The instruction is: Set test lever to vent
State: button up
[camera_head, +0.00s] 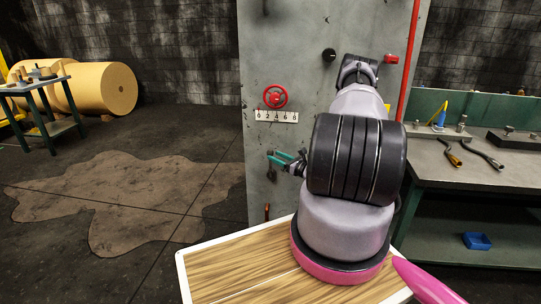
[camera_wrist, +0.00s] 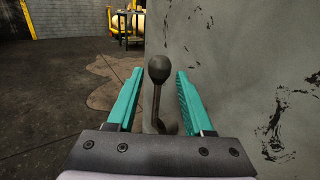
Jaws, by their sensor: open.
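A dark lever with a round ball knob (camera_wrist: 159,68) and a bent stem (camera_wrist: 157,103) stands out from the grey panel (camera_head: 290,60). In the wrist view it rises between the two teal fingers of my gripper (camera_wrist: 159,76), with a gap on each side of the knob. My gripper is open and does not visibly grip the lever. In the head view my gripper (camera_head: 278,158) is at the panel's lower left, and a small dark part of the lever (camera_head: 271,175) shows just below the fingers. No vent marking is readable.
A red handwheel (camera_head: 275,97) sits above a numbered strip (camera_head: 276,116) on the panel. A black knob (camera_head: 329,55) and red pipe (camera_head: 408,60) are farther right. A workbench (camera_head: 460,170) with tools stands right.

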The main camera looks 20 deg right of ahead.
aim_at(271, 154)
jog(key=shift+x, duration=1.95)
grip_shut()
